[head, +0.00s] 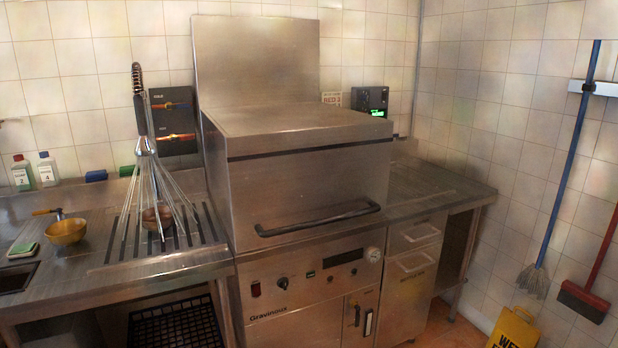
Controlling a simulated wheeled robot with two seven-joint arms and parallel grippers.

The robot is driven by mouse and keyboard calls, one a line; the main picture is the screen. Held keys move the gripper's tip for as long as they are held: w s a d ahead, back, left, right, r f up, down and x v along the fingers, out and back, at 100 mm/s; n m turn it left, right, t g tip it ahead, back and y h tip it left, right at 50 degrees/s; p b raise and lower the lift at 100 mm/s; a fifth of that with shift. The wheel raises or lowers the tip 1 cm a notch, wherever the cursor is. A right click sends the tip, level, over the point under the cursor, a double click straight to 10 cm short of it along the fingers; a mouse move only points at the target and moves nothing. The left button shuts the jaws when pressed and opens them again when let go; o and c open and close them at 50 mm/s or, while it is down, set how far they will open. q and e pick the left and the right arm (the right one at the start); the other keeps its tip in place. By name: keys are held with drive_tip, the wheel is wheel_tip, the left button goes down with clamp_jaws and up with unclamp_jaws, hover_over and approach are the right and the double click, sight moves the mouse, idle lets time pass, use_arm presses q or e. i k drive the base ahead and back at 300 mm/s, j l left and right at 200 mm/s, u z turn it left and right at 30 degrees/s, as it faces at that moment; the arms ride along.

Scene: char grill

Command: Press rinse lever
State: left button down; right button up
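A rinse sprayer hangs over the left counter, with a dark coiled upper part (137,80) and a metal spray head (146,146). Thin pale streaks like water jets (172,190) fan out from the head down to the slotted drain area (205,225). A small brown bowl (157,217) sits under the streaks. A separate lever on the sprayer cannot be made out at this size. Neither of my grippers shows in the head view.
A steel hood dishwasher (300,180) with a dark bar handle (318,219) stands right of the sprayer. Bottles (22,173) stand behind. A yellow wet-floor sign (514,328) stands at lower right.

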sight(59, 210)
drive_tip(key=j, duration=0.55)
drive_tip(key=k+j+z, duration=0.15)
drive_tip(key=j, duration=0.4)
drive_tip(key=k+j, duration=0.1)
drive_tip(key=j, duration=0.45)
drive_tip(key=k+j+z, duration=0.1)
drive_tip(key=j, duration=0.45)
drive_tip(key=k+j, duration=0.1)
drive_tip(key=j, duration=0.45)
drive_tip(key=k+j+z, duration=0.15)
drive_tip(key=j, duration=0.4)
drive_tip(key=k+j, duration=0.1)
drive_tip(key=j, duration=0.4)
drive_tip(key=k+j+z, duration=0.1)
drive_tip(key=j, duration=0.45)
drive_tip(key=k, duration=0.05)
